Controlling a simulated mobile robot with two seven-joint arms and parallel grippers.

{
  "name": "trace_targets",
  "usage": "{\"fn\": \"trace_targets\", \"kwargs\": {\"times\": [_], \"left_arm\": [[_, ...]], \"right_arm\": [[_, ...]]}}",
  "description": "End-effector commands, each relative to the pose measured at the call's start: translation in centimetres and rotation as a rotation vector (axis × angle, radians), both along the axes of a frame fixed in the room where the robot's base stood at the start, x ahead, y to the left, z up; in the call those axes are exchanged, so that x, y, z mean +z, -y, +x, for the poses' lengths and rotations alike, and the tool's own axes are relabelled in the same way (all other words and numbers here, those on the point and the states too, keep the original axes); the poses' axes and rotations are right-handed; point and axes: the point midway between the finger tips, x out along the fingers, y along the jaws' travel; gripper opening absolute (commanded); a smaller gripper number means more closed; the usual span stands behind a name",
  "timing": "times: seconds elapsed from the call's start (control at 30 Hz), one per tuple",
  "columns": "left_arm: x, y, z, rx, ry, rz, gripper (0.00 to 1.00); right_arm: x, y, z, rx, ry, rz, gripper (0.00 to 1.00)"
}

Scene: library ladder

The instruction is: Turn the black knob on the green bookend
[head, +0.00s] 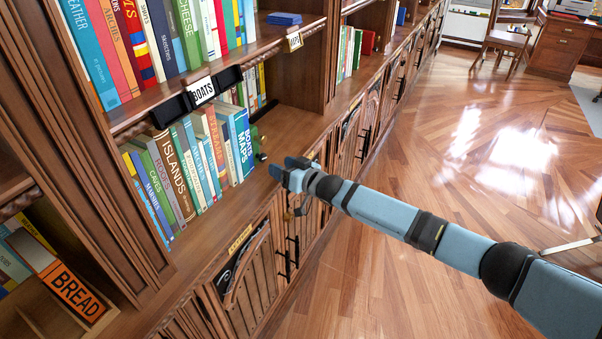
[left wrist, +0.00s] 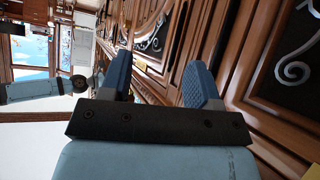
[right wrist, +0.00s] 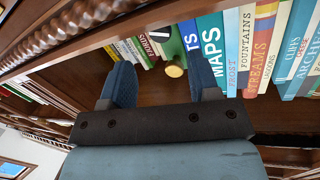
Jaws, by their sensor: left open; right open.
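The green bookend (head: 255,139) stands on the shelf at the right end of a row of books. Its small black knob (head: 262,156) faces out toward the room. In the right wrist view the green bookend (right wrist: 174,68) shows between and beyond the fingertips, with a dark part bearing a white line, seemingly the knob (right wrist: 158,34), just above it. My right gripper (head: 276,171) is open and empty, a little in front of the knob and apart from it. My left gripper (left wrist: 162,80) is open and empty near the carved cabinet doors, outside the head view.
Books (head: 190,165) fill the shelf left of the bookend, the blue maps book (head: 242,140) beside it. The shelf to its right is bare. Cabinet doors (head: 290,235) lie below the ledge. The wooden floor (head: 460,190) is open at right.

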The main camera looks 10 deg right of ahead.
Motion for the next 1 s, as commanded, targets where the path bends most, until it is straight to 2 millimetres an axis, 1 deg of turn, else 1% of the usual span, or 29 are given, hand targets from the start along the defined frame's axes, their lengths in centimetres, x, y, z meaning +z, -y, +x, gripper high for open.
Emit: {"fn": "trace_targets", "kwargs": {"times": [0.03,0.2,0.3,0.43,0.83,0.93,0.97,1.0], "left_arm": [[0.1,0.0,0.0,0.002,-0.003,-0.002,0.56],[-0.1,0.2,-0.1,0.009,-0.013,-0.01,0.56],[-0.2,0.3,-0.1,0.012,-0.017,-0.013,0.56],[-0.2,0.3,-0.1,0.012,-0.016,-0.013,0.56],[0.2,0.0,0.0,0.006,-0.009,-0.004,0.56],[0.8,-0.1,0.0,0.003,-0.008,0.0,0.56],[1.1,-0.1,0.0,0.003,-0.006,0.002,0.56],[1.7,-0.2,0.0,0.002,-0.006,0.003,0.56]], "right_arm": [[0.1,1.0,-1.0,-0.001,-0.003,0.0,0.56],[0.4,3.3,-3.6,0.0,-0.001,-0.001,0.56],[0.4,4.2,-4.6,-0.001,-0.002,-0.001,0.56],[0.5,4.9,-5.3,-0.001,-0.002,0.0,0.56],[0.6,5.0,-5.7,0.0,-0.002,0.001,0.56],[0.2,4.4,-6.8,0.002,-0.012,0.003,0.56],[0.1,4.1,-7.5,0.001,-0.015,0.004,0.56],[-0.1,3.6,-8.5,0.0,-0.023,0.006,0.56]]}}
